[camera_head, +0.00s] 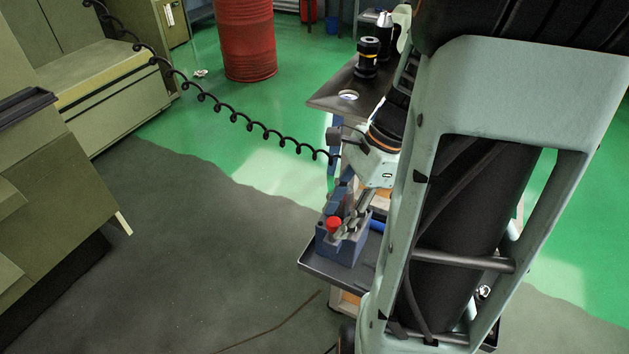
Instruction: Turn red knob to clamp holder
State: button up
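The red knob (333,223) sits at the left front of a blue holder block (338,246) on the cart's lower tray. My gripper (347,226) reaches down from the wrist, with its fingers just to the right of the knob or against it; I cannot tell whether they touch it. The gap between the fingertips is too small to make out. The right side of the block is partly hidden behind my arm.
The dark tray (312,264) has a raised rim. A dark cart top (325,100) carries black tool holders (367,57). A coiled black cable (240,118) runs to my wrist. A red barrel (246,40) and grey-green cabinets (100,85) stand beyond open floor.

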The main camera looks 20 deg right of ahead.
jog(key=shift+f, duration=0.2)
jog(key=shift+c, duration=0.2)
grip_shut()
